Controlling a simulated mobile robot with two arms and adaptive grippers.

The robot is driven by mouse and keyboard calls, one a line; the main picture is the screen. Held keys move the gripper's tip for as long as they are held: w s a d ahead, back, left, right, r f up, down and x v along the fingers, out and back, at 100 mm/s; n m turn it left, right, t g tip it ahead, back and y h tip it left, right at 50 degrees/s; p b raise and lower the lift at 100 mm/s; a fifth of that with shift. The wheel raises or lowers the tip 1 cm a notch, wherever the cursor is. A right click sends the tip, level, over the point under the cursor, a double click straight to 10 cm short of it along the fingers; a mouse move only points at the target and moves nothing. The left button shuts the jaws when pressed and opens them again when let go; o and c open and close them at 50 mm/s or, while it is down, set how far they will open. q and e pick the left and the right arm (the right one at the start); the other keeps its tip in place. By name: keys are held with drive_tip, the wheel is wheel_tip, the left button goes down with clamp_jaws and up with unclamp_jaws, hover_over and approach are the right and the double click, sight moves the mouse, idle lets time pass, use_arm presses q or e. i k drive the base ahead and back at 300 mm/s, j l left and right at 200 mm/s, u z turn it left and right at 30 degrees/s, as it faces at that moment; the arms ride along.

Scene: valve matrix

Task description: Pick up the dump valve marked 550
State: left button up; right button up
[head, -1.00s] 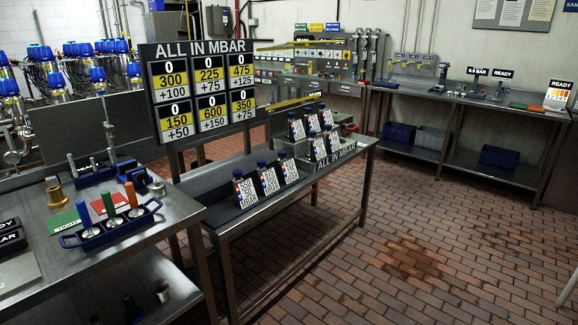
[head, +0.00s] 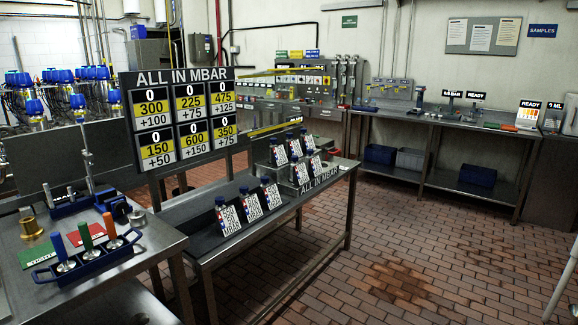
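Several small valves with blue tops and white marked cards stand on the middle steel table. Three are in the front row: a left one (head: 228,215), a middle one (head: 250,205) and a right one (head: 271,194). More stand on a raised step behind, such as one at the back (head: 294,146). The card markings are too small to read, so I cannot tell which is 550. Neither of my grippers is in view.
The valve table (head: 212,254) carries an "ALL IN MBAR" board (head: 180,117). A nearer bench (head: 130,267) at left holds a blue tray (head: 45,276) with coloured-handled tools. A long bench (head: 455,130) lines the back wall. The brick floor (head: 400,250) at right is clear.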

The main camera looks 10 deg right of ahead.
sight(226, 222)
drive_tip(key=i+z, duration=0.25)
drive_tip(key=i, duration=0.15)
drive_tip(key=i+j+z, duration=0.25)
drive_tip(key=i, duration=0.15)
drive_tip(key=i+j+z, duration=0.25)
drive_tip(key=i, duration=0.15)
drive_tip(key=l, duration=0.1)
